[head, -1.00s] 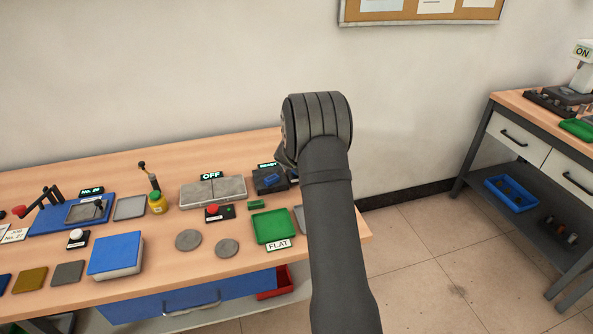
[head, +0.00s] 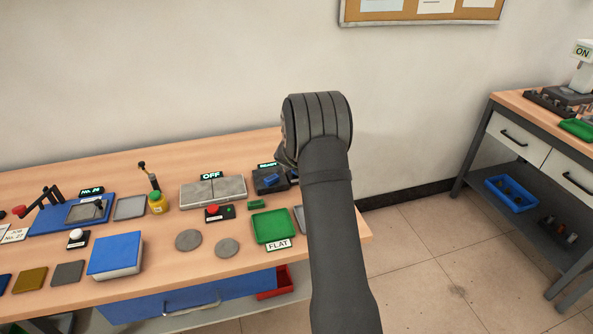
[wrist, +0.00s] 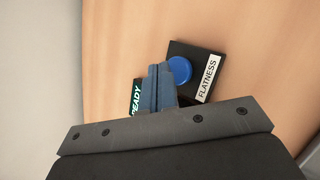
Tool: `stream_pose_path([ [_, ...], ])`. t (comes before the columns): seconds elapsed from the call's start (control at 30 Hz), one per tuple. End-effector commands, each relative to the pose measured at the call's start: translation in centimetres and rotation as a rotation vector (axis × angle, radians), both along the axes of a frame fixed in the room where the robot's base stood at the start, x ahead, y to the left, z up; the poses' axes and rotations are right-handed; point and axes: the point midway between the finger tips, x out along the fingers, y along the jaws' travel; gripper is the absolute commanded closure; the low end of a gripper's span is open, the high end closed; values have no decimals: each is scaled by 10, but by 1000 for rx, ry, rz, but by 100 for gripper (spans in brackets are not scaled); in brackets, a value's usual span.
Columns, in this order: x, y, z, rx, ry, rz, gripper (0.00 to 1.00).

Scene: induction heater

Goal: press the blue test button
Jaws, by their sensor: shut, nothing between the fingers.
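The blue button (wrist: 179,70) is round and sits on a black box labelled FLATNESS (wrist: 205,77) in the wrist view. My gripper (wrist: 158,70) is shut and empty, its two blue-grey fingers side by side. In the head view my arm hides most of the gripper and the button cannot be made out clearly.
A lit READY sign (wrist: 137,97) is left of the fingers in the wrist view, partly covered. In the head view, a dark unit (head: 262,188), a grey plate block marked OFF (head: 197,192), a red-button box (head: 227,212) and a green tray (head: 272,226) are nearby.

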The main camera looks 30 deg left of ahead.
Motion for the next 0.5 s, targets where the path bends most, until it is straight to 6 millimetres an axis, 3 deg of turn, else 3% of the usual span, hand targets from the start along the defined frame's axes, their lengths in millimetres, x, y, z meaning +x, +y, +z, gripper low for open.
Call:
stream_pose_path([
  [0.5, 0, 0, -9, 1, 0, -1, 100],
])
